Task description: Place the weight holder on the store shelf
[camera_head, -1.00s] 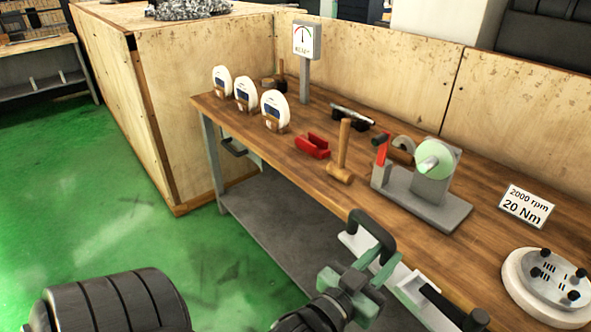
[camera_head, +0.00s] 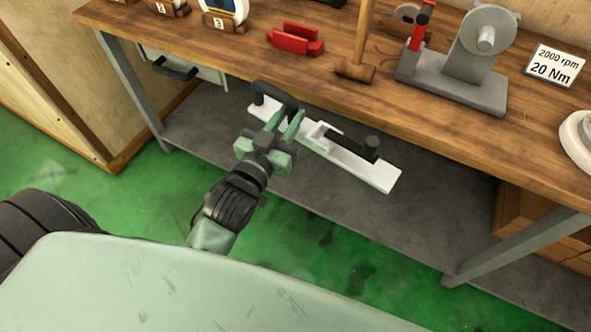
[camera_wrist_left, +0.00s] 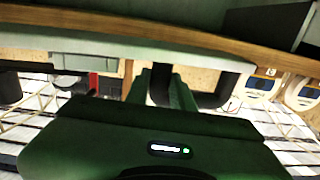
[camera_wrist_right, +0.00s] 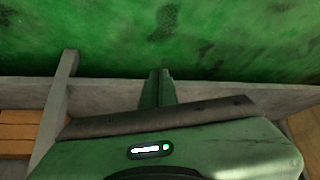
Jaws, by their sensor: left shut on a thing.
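The weight holder (camera_head: 376,176), a long white bar with two black handles, is in the head view in front of the workbench's front edge. My left gripper (camera_head: 284,120) is shut on its black handle at the left end and holds it in the air. The bar slants down to the right in the picture. It also crosses the left wrist view (camera_wrist_left: 105,48). The grey shelf (camera_head: 200,128) under the bench appears behind and below the holder. My right gripper (camera_wrist_right: 160,86) shows only in the right wrist view, fingers together with nothing visible between them.
The wooden workbench (camera_head: 455,138) carries a mallet (camera_head: 357,70), a red block (camera_head: 296,40), a grey grinder-like device (camera_head: 455,88) and a sign (camera_head: 553,68). Bench legs (camera_head: 520,245) bound the shelf, and a wooden crate (camera_head: 545,228) stands at its right. The visible shelf middle is clear.

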